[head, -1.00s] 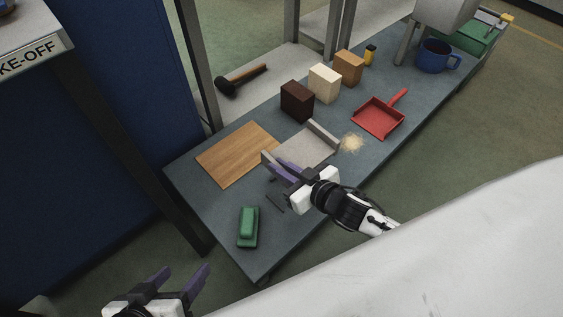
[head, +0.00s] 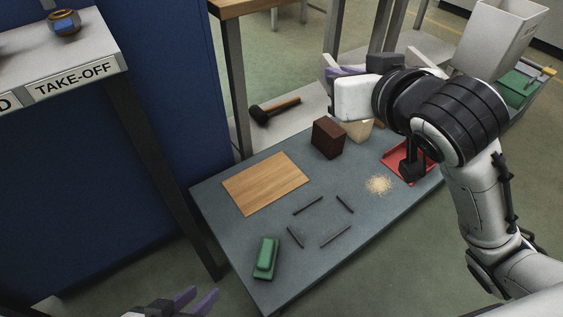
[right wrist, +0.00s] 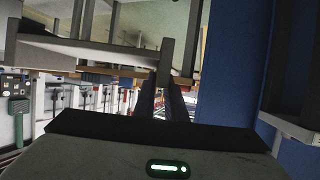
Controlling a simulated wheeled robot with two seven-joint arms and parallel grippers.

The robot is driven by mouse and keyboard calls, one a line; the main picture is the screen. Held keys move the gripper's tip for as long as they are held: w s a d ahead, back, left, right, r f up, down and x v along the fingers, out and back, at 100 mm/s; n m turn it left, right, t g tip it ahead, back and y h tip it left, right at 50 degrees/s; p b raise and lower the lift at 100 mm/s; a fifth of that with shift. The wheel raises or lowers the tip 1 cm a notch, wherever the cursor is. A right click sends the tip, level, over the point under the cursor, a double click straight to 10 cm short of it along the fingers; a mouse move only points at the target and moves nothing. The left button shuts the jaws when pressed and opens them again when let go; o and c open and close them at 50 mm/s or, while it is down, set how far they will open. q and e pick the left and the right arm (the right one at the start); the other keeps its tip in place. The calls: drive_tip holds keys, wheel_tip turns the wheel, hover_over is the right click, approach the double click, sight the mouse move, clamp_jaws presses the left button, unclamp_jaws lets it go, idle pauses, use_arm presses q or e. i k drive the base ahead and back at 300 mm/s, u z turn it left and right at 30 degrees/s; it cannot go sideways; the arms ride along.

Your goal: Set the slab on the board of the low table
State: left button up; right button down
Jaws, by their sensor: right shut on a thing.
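The slab is a pale grey plate with raised end walls. My right gripper (head: 346,71) is shut on it and holds it up, above the far part of the low table. In the head view my wrist hides most of the slab (head: 327,62). In the right wrist view the slab (right wrist: 95,48) reaches left from the fingers, which grip it at one end wall. The wooden board (head: 265,183) lies flat and bare on the low table (head: 225,222), left of the raised slab. My left gripper (head: 193,300) is open and empty at the bottom edge, off the table.
Four dark strips (head: 308,205) outline a bare patch on the table. A green block-like tool (head: 265,258) lies near the front. A dark brown block (head: 328,138), a cream block (head: 358,130), a red dustpan (head: 396,163) and crumbs (head: 379,185) lie right of the board.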

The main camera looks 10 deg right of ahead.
sight(265, 181)
drive_tip(key=z, duration=2.45)
drive_tip(key=k, duration=1.1)
drive_tip(key=u, duration=2.1)
drive_tip(key=i, duration=1)
drive_tip(key=u, duration=0.05)
